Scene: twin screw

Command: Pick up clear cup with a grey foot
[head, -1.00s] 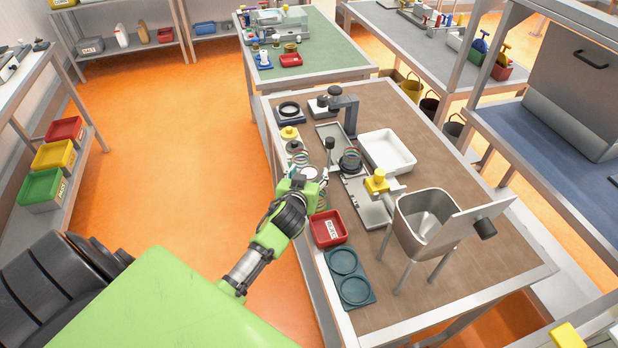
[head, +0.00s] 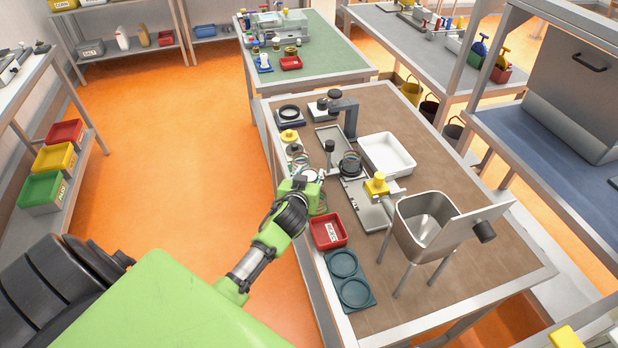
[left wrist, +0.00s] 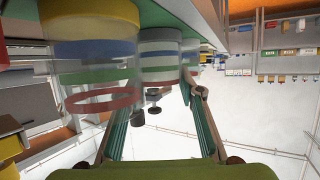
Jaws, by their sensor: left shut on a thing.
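The clear cup with a grey foot (left wrist: 160,62) shows between my fingers in the left wrist view, with coloured bands seen through its wall. That view is upside down, so its foot is toward the top. My left gripper (left wrist: 158,112) is shut on this cup. In the head view my left gripper (head: 316,184) is at the left edge of the brown table, and its green body hides much of what it holds. A second clear cup with a yellow foot (left wrist: 92,62) and a red ring stands close beside it in the wrist view. My right gripper is not in view.
The brown-topped table (head: 425,290) holds a red bin (head: 328,230), a dark two-ring plate (head: 350,278), a white tray (head: 388,153) and a steel hopper (head: 425,220). A yellow knobbed piece (head: 289,136) stands near its left edge. Orange floor left of the table is clear.

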